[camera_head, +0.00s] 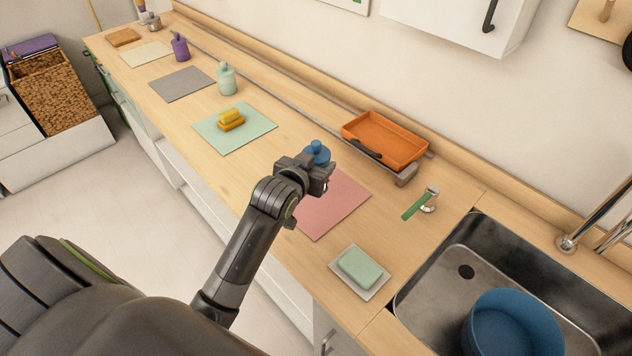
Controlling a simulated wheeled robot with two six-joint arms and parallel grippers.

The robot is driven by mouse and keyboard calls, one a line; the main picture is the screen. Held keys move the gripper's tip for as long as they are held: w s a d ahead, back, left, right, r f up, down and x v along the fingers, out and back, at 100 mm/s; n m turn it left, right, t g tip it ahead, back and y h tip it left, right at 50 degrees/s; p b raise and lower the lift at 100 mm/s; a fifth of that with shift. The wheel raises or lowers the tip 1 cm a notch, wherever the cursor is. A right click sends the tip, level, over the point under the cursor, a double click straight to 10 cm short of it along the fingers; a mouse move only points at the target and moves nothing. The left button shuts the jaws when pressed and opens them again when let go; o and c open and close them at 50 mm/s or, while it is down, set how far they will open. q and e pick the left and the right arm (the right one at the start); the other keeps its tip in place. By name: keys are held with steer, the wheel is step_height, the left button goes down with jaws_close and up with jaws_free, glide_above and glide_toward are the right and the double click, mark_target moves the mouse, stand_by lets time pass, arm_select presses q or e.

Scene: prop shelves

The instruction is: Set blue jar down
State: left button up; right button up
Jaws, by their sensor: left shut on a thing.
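The blue jar (318,150) has a rounded top with a small knob. It is at the far end of my left gripper (322,170), which is shut on it. The gripper and wrist hide most of the jar's lower part. Gripper and jar are over the upper left part of the pink mat (338,205). I cannot tell whether the jar touches the mat or the counter. My right gripper does not show.
An orange tray (402,152) stands behind, to the right. A green-handled tool (417,207), a soap dish (345,281) and the sink (435,270) with a blue bowl (512,325) are to the right.

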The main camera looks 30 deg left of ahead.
arm_select(q)
step_height(320, 180, down, 4)
steer(key=shift+d+f, duration=0.1)
steer(key=shift+f, duration=0.25)
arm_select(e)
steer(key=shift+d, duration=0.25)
arm_select(q)
steer(key=shift+f, duration=0.15)
steer(key=o, duration=1.1)
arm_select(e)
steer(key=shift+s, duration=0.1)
arm_select(q)
steer(key=shift+s, duration=0.1)
steer(key=v, duration=1.2)
steer(key=shift+b, duration=0.3)
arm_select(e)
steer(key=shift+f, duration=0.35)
